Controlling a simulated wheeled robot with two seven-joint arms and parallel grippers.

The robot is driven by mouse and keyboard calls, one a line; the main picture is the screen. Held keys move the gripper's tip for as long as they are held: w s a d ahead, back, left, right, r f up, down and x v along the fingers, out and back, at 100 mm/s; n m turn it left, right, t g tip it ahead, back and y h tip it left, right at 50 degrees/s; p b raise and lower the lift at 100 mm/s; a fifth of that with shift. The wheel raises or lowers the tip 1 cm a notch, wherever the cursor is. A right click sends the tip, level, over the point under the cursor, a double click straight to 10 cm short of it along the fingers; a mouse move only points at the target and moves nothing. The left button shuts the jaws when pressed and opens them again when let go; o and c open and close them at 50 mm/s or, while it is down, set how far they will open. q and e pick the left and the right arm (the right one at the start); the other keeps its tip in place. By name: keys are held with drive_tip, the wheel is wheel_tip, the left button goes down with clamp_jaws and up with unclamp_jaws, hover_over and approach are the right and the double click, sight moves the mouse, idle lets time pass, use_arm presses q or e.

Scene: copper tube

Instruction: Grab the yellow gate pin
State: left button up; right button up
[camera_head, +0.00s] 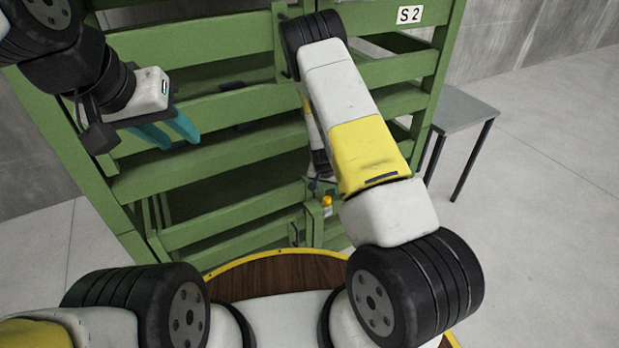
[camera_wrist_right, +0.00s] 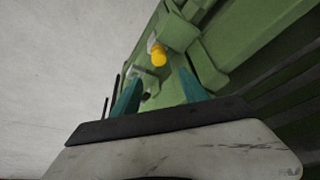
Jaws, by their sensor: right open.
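The yellow gate pin (camera_head: 327,205) sits low on the front of the green rack (camera_head: 215,108). In the right wrist view, the pin's yellow knob (camera_wrist_right: 158,55) sticks out of a light grey collar on the green frame. My right gripper (camera_wrist_right: 158,77) is open and empty; its teal fingers point at the pin, which shows between and beyond the tips, apart from them. In the head view, my right arm largely hides that gripper. My left gripper (camera_head: 180,143) is open and empty in front of the upper left of the rack, away from the pin.
A grey table (camera_head: 462,108) stands right of the rack, and an S2 label (camera_head: 409,14) is on the rack's top right. Green rails and posts surround the pin closely. The concrete floor (camera_head: 545,215) at the right is clear.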

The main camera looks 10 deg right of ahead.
sight(327, 198)
drive_tip(key=x, duration=0.5)
drive_tip(key=s+x, duration=0.1)
drive_tip(key=x, duration=0.1)
drive_tip(key=shift+a+f, duration=0.35)
drive_tip(key=shift+f, duration=0.05)
drive_tip(key=shift+w+d+f, duration=0.1)
drive_tip(key=shift+w+f, duration=0.1)
drive_tip(key=shift+f, duration=0.25)
clamp_jaws()
